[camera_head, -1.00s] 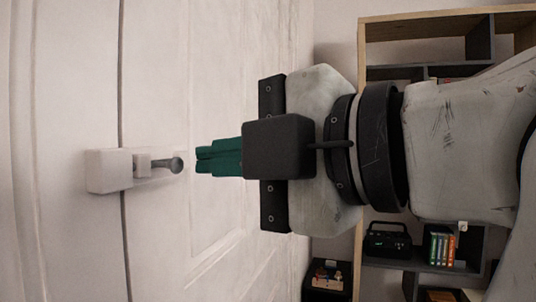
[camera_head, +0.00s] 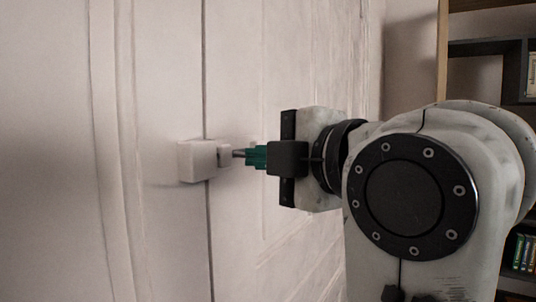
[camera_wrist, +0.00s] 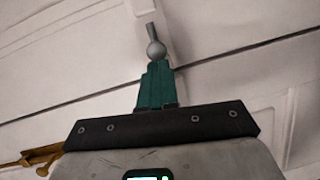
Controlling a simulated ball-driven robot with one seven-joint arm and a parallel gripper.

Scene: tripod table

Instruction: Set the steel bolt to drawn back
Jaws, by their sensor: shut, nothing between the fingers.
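The steel bolt (camera_head: 237,154) is a short grey rod with a round knob, sticking out to the right from a white housing (camera_head: 198,160) on the pale panelled door. In the wrist view the ball-shaped knob (camera_wrist: 156,49) and its stem show just beyond my fingertips. My gripper (camera_head: 249,157) has green fingers, shut and empty, pointing left at the knob. In the wrist view the shut fingers (camera_wrist: 157,70) end right at the ball. I cannot tell whether they touch it. The fingers hide part of the knob in the head view.
The door (camera_head: 270,80) has a vertical seam beside the housing and raised panels. A shelf unit (camera_head: 490,75) stands at the right behind my arm. A brass-coloured fitting (camera_wrist: 35,158) shows at the lower left of the wrist view.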

